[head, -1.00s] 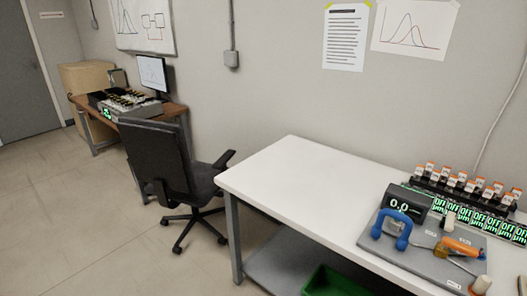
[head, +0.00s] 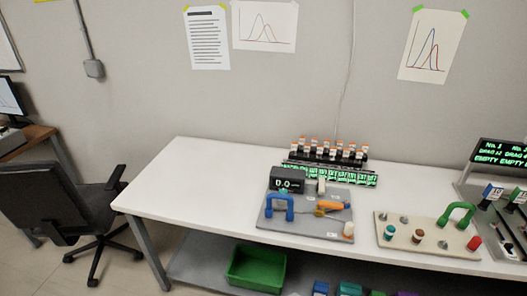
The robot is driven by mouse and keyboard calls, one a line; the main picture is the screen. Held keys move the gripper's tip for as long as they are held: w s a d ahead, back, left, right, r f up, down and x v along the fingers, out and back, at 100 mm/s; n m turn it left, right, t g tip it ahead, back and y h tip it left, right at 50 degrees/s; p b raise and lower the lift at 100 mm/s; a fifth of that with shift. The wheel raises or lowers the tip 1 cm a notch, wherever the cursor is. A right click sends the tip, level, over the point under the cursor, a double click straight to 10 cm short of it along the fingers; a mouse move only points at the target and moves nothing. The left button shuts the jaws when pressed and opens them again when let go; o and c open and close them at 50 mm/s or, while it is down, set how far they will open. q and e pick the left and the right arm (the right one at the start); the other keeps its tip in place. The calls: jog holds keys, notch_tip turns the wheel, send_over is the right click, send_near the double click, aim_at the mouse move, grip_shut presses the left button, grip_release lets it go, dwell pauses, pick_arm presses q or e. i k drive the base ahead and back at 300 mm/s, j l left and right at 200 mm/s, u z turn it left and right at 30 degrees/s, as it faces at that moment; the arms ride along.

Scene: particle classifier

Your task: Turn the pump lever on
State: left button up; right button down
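A grey board (head: 275,224) lies on the white table. It carries a small black display (head: 288,184) reading about 0.0, a blue arched handle (head: 279,206), an orange bar-like piece (head: 328,204) and a pale knob (head: 348,229). At the right edge a grey panel (head: 470,188) has lever-like parts with blue-and-white tops (head: 492,191). No part is legibly marked as the pump lever, so I cannot tell which one it is or how it is set. Neither of my grippers shows in the head view.
The white table (head: 185,190) is clear at its left. A rack of small orange-capped bottles (head: 333,153) stands behind the grey board. A beige board (head: 390,240) with a green handle (head: 456,215) lies to its right. A green bin (head: 256,268) sits below, and an office chair (head: 50,205) stands left.

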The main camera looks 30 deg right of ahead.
aim_at(322, 182)
jog(key=z, duration=1.75)
jog(key=i+u, duration=0.1)
jog(key=i, duration=0.55)
jog(key=i+l+u, duration=0.1)
jog(key=i, duration=0.5)
